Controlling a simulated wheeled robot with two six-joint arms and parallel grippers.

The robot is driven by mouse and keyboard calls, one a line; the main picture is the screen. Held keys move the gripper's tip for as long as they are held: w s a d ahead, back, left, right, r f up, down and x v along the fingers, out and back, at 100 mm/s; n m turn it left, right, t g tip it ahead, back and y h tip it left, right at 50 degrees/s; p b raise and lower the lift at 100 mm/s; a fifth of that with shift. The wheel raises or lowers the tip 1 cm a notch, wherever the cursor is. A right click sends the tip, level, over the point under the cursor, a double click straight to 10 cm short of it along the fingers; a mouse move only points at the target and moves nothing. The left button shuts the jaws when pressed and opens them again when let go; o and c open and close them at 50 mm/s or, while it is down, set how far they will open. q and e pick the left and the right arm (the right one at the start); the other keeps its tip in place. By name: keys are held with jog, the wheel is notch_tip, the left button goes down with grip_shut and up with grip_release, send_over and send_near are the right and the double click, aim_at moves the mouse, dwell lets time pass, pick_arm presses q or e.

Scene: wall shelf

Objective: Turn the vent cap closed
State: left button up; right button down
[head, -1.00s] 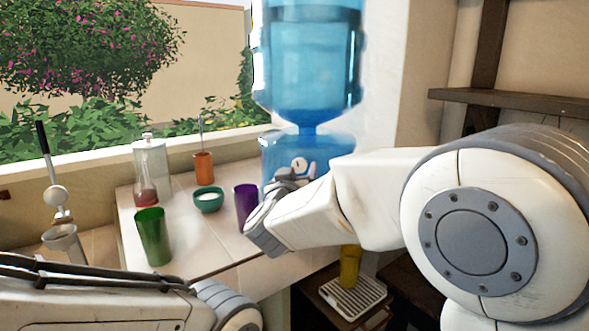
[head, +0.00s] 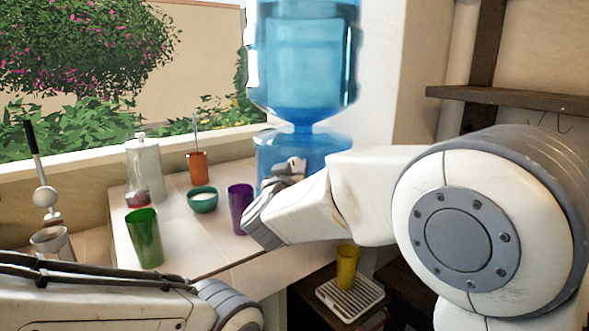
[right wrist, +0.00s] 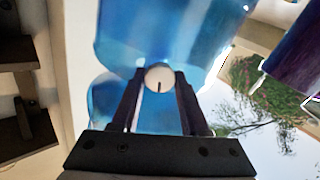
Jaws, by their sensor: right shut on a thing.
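The vent cap (right wrist: 159,77) is a small round white knob with a short dark line that points straight down in the right wrist view. It sits on the front of the blue water tank (head: 283,149) below the big bottle. In the right wrist view my right gripper (right wrist: 159,80) is shut on the cap, with one dark finger on each side. In the head view my right gripper (head: 280,178) hides most of the cap. My left arm (head: 100,302) lies across the lower left, and its gripper does not show.
A purple cup (head: 239,209) stands close to the left of my right gripper. A teal bowl (head: 202,200), green cup (head: 145,238), orange cup (head: 198,168) and glass dispenser (head: 145,168) share the counter. A yellow cup (head: 347,266) stands on a grate (head: 367,296) below.

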jog(key=m+b, duration=0.2)
jog(key=m, duration=0.3)
jog(key=shift+f, duration=0.15)
jog(key=m+b, duration=0.3)
jog(key=m, duration=0.2)
jog(key=shift+b, duration=0.35)
jog(key=m+b, duration=0.3)
jog(key=m, duration=0.2)
jog(key=shift+m, duration=0.4)
jog(key=m+b, duration=0.3)
jog(key=m, duration=0.1)
jog(key=shift+m, duration=0.4)
jog(key=shift+c, duration=2)
grip_release()
